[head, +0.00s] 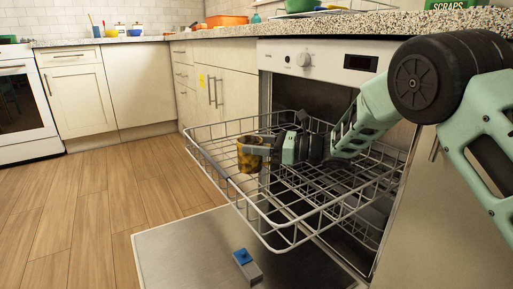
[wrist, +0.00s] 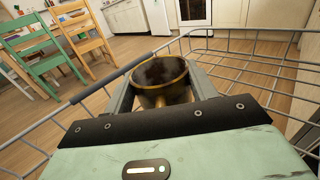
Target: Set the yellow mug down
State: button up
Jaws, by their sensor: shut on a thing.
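The yellow mug (head: 249,155) has dark brown patches and is held over the left part of the dishwasher's pulled-out upper rack (head: 232,185). In the wrist view the mug (wrist: 160,82) stands roughly upright between the two fingers, its dark inside showing. My gripper (head: 264,146) is shut on the mug; in the wrist view the gripper (wrist: 160,92) has one finger on each side of it. The rack's wires (wrist: 245,68) surround it. I cannot tell whether the mug's base touches the rack.
The dishwasher door (head: 190,250) lies open below the rack, with a blue-topped grey piece (head: 246,265) on it. A granite counter (head: 340,24) runs above, holding an orange container (head: 227,20). Wooden floor (head: 105,195) is clear at left. Chairs (wrist: 45,55) show in the wrist view.

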jog(key=o, duration=1.1)
jog(key=shift+o, duration=0.2)
jog(key=shift+d+r, duration=0.15)
jog(key=shift+d, duration=0.05)
jog(key=d+p, duration=0.1)
jog(key=d, duration=0.2)
jog(key=s+d+p, duration=0.1)
jog(key=d, duration=0.2)
jog(key=shift+s+p, duration=0.1)
jog(key=shift+p, duration=0.2)
jog(key=shift+s+d, duration=0.1)
jog(key=shift+d, duration=0.4)
